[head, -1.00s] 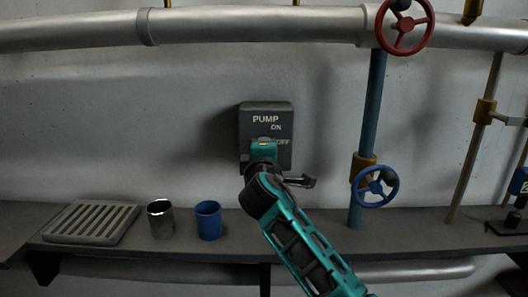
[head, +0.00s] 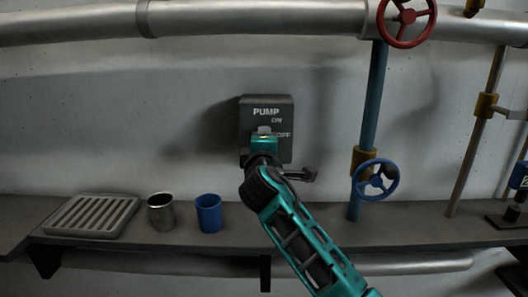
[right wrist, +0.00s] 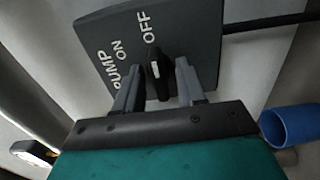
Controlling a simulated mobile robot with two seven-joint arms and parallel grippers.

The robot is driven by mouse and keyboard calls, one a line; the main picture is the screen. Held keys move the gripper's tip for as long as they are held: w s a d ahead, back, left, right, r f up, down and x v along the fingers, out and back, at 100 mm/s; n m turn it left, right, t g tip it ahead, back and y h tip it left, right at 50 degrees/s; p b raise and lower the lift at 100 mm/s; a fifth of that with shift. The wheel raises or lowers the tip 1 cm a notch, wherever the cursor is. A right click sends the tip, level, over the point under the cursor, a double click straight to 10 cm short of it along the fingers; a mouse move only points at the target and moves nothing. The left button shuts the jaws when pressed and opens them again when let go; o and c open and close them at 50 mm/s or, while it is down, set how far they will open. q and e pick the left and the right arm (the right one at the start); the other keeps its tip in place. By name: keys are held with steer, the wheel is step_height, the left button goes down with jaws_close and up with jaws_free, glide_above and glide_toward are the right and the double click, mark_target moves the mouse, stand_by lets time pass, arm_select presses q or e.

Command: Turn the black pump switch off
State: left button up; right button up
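The grey pump plate (head: 283,112) is on the wall, lettered PUMP, ON and OFF; it fills the top of the right wrist view (right wrist: 190,25). The black pump switch (right wrist: 158,82) is a narrow knob with a white mark. Its long side runs up the right wrist picture, with its upper end towards the word OFF. My right gripper (right wrist: 158,68) is open, with one finger on each side of the knob and small gaps showing. In the head view my right gripper (head: 264,134) hides the switch. My left gripper is not in view.
On the shelf (head: 320,235) below stand a grey grate (head: 90,215), a metal cup (head: 161,212) and a blue cup (head: 208,213). Right of the plate are a blue pipe (head: 373,100), a blue valve wheel (head: 376,180) and a red wheel (head: 405,22).

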steer(key=s, duration=1.2)
steer(key=shift+s+p, duration=0.3)
